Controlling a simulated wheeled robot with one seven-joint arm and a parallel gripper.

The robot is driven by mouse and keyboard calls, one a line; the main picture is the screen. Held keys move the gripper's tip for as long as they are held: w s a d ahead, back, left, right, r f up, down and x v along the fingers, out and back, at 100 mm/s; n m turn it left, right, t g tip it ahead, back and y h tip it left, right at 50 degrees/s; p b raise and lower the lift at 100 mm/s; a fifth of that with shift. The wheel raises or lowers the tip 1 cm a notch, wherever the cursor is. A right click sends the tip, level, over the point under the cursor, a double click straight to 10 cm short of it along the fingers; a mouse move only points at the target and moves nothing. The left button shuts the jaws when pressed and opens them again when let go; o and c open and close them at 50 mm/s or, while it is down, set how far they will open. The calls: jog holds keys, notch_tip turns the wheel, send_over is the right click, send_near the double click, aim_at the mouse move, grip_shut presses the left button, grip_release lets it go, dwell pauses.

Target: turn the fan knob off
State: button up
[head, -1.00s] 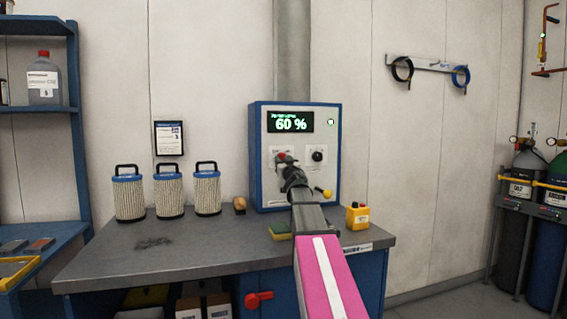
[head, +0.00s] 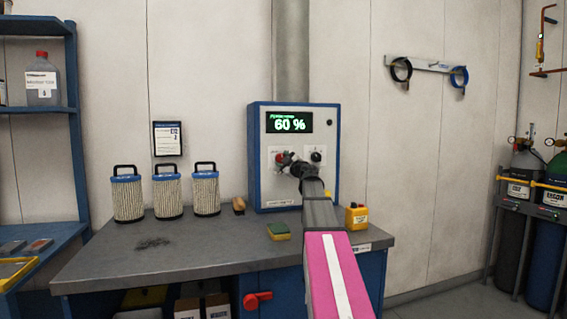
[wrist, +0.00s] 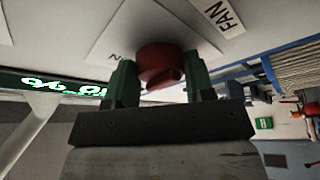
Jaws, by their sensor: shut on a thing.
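The blue-and-white control box (head: 258,180) stands against the wall at the back of the bench. The red fan knob (head: 281,157) is on the box's front, partly covered by my gripper (head: 287,162). In the wrist view the red knob (wrist: 166,62) sits between the two fingers of my gripper (wrist: 160,82), which is shut on it. A label reading FAN (wrist: 225,14) is beside the knob. The knob's pointer mark is not clear.
A black knob (head: 316,157) is just right of the red one. A yellow-and-green sponge (head: 278,231), a brush (head: 239,205) and a yellow box (head: 357,216) are on the bench (head: 195,255). Several filter cartridges (head: 167,195) stand at left.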

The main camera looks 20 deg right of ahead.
jog(key=shift+r+n+g, duration=0.15)
jog(key=shift+n+g, duration=0.6)
jog(key=shift+n, duration=1.2)
jog(key=shift+r+n+g, duration=0.15)
jog(key=shift+n+g, duration=0.6)
jog(key=shift+n, duration=1.2)
jog(key=o, duration=0.9)
jog(key=v, duration=1.1)
jog(key=shift+w+d+f, duration=0.1)
